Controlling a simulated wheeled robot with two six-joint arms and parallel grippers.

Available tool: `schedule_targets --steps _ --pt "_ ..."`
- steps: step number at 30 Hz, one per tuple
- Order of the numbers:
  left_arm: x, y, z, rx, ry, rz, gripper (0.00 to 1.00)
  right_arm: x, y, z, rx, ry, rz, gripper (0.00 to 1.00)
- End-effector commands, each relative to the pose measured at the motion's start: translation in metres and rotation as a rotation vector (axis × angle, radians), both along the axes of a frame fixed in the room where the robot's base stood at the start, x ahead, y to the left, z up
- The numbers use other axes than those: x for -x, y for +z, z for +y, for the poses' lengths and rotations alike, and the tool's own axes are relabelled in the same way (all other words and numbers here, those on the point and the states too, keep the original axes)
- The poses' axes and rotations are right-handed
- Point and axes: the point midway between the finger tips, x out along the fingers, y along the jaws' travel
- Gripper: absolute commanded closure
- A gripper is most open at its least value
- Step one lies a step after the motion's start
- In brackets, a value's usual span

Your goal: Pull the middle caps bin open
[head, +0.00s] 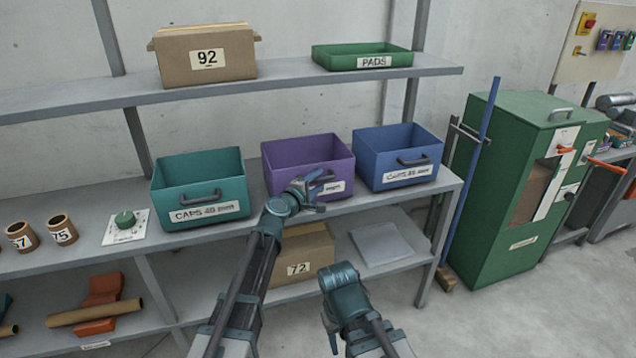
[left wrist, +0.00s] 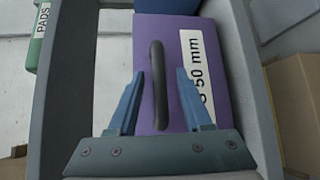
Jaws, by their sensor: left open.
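The purple middle caps bin (head: 300,151) stands on the shelf between the teal and blue bins. Its front carries a dark handle and a white label, partly hidden in the head view by my left gripper (head: 310,192). In the left wrist view the purple front (left wrist: 205,78) shows the dark handle (left wrist: 159,85) and a label ending in "50 mm" (left wrist: 195,70). My left gripper (left wrist: 160,100) is open, its two fingers on either side of the handle, with gaps visible. My right arm shows low in the head view (head: 342,290); its fingertips cannot be made out.
The teal bin (head: 197,178) and blue bin (head: 395,150) flank the purple one. Below are a box marked 72 (head: 299,250) and a grey flat item (head: 380,243). A blue pole (head: 470,165) and green cabinet (head: 500,200) stand right. The upper shelf (head: 285,80) overhangs behind.

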Motion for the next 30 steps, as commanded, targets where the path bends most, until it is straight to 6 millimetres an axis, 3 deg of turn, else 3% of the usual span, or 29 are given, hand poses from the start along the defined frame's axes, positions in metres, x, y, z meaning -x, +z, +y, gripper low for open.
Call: schedule_targets --steps 11,20,30 --pt "-0.0039 -0.0006 -0.0024 0.000 0.000 0.000 0.50 0.0000 -0.0006 0.0000 0.000 0.000 0.000 0.50" --pt "-0.0038 -0.0006 -0.0023 0.000 -0.001 0.000 1.00 0.0000 -0.0006 0.0000 0.000 0.000 0.000 0.50" --pt "-0.0037 -0.0008 -0.0023 -0.001 -0.001 0.000 1.00 0.0000 -0.0006 0.0000 0.000 0.000 0.000 0.50"
